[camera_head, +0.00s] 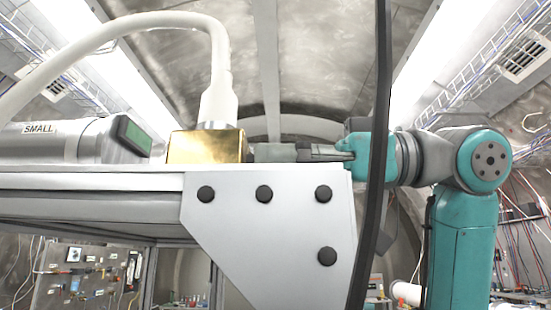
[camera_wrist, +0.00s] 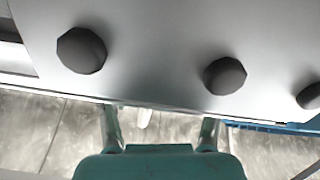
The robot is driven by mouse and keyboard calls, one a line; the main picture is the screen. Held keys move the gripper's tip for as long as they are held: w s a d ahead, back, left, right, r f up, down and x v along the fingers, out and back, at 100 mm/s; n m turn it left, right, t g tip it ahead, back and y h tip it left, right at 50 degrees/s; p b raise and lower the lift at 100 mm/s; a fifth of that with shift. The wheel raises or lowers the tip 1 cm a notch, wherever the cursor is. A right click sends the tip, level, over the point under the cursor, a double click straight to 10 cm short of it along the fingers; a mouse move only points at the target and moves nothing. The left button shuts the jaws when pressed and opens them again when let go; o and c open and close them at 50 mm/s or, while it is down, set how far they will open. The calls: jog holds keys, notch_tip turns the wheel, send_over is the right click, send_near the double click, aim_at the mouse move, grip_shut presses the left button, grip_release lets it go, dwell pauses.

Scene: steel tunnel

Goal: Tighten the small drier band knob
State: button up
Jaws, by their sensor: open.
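A grey cylinder labelled SMALL (camera_head: 60,142) lies on the bench at the left of the head view, with a green display on its end. A brass block (camera_head: 205,147) stands to its right, with a thick white hose rising from its top. My gripper (camera_head: 305,153) points left toward the brass block, level with the bench top. A dark grey piece lies between them; I cannot tell whether it is a knob or my fingertips. In the wrist view my gripper (camera_wrist: 160,115) has its fingers spread, their tips hidden behind the plate edge. No knob shows clearly.
A metal plate (camera_head: 260,230) with several black bolts covers the bench end, and it fills the top of the wrist view (camera_wrist: 150,60). A black cable (camera_head: 378,120) hangs in front of my gripper in the head view. Tools hang in the background.

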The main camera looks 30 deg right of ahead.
jog(key=shift+w+a, duration=0.1)
jog(key=c, duration=1.1)
jog(key=shift+c, duration=0.2)
jog(key=shift+m, duration=2.9)
jog(key=o, duration=1.1)
jog(key=shift+o, duration=0.2)
